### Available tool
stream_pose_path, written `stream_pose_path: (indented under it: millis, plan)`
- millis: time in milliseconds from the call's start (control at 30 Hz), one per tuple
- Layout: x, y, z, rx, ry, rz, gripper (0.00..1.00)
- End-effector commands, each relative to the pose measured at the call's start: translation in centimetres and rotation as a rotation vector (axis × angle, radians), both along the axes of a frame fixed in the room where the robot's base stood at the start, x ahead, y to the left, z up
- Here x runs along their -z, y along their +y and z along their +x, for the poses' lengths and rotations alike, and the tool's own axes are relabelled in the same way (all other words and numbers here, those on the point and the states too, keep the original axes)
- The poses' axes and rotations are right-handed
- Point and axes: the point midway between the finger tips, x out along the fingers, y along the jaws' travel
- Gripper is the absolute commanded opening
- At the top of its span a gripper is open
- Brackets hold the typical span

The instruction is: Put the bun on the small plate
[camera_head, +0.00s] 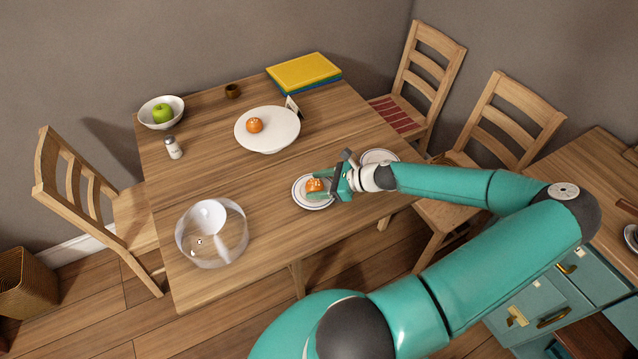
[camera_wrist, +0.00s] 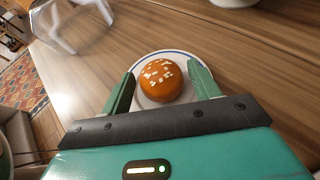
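A round orange-brown bun with pale flecks (camera_head: 314,184) rests on a small white plate with a dark rim (camera_head: 299,194), near the table's middle right. In the wrist view the bun (camera_wrist: 160,82) sits on the blue-rimmed small plate (camera_wrist: 165,53), between my two green fingers. My gripper (camera_head: 326,182) is low over this plate. Its fingers (camera_wrist: 161,75) are apart, with a visible gap on each side of the bun. A similar orange bun (camera_head: 255,125) lies on a large white plate (camera_head: 283,128) farther back. Another small plate (camera_head: 380,156) is partly hidden behind my wrist.
A salt shaker (camera_head: 173,148), a bowl (camera_head: 150,119) with a green apple, a small brown cup (camera_head: 233,91), a card (camera_head: 293,107) and books (camera_head: 304,72) stand farther back. Mid-table is clear.

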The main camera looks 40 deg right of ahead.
Motion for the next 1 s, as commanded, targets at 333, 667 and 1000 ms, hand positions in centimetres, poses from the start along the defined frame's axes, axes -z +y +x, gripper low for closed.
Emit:
stream_pose_path:
  millis: [333, 667, 1000]
  plan:
    - [-0.2, 0.0, 0.0, 0.000, 0.000, -0.001, 0.70]
    - [-2.3, -2.4, -3.6, 0.004, 0.002, -0.004, 0.70]
    - [-5.0, -5.4, -8.4, 0.002, 0.001, -0.002, 0.70]
